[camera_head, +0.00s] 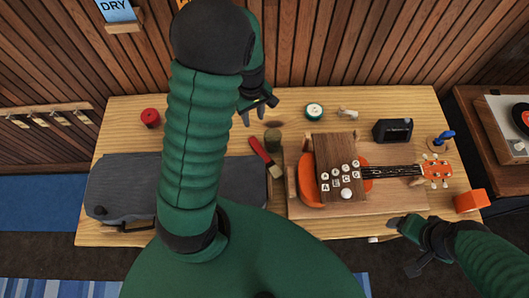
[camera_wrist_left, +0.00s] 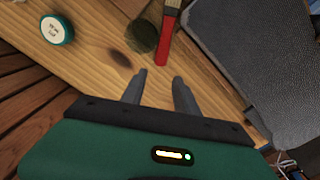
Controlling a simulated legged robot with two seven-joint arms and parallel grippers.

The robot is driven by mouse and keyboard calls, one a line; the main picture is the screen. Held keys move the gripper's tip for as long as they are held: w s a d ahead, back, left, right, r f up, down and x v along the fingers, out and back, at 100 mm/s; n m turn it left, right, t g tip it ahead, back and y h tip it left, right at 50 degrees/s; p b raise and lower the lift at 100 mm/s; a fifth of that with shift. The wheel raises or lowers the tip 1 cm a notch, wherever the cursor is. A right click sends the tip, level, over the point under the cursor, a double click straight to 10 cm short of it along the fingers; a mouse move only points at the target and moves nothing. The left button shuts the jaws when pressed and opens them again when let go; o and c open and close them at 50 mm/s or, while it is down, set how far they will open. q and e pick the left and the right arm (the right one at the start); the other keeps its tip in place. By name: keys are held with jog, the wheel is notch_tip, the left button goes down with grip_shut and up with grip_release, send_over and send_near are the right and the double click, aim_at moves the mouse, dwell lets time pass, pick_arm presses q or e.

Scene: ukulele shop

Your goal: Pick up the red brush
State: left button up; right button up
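The red brush (camera_head: 263,155) lies on the wooden table, between the grey case and the ukulele board. Its red handle points up and left in the head view, and its bristle end (camera_head: 275,172) points toward me. In the left wrist view the red handle (camera_wrist_left: 166,48) shows ahead of the fingers. My left gripper (camera_head: 258,115) is open and empty, beyond the handle end and apart from it. Its two fingers (camera_wrist_left: 159,84) stand apart in the wrist view. My right gripper (camera_head: 413,245) is by the table's front right edge; its finger opening is unclear.
A dark green round thing (camera_head: 273,140) stands right beside the brush. A grey case (camera_head: 125,185) lies left. A ukulele (camera_head: 435,172) under a lettered wooden block (camera_head: 334,152) lies right. A green-rimmed tin (camera_head: 314,111) and a red tin (camera_head: 150,117) stand farther back.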

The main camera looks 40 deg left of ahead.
aim_at(254, 142)
pick_arm(q)
jog(key=f, duration=1.4)
jog(key=shift+s+f, duration=0.3)
jog(key=shift+f, duration=0.1)
jog(key=shift+w+f, duration=0.1)
jog(key=shift+f, duration=0.25)
grip_shut()
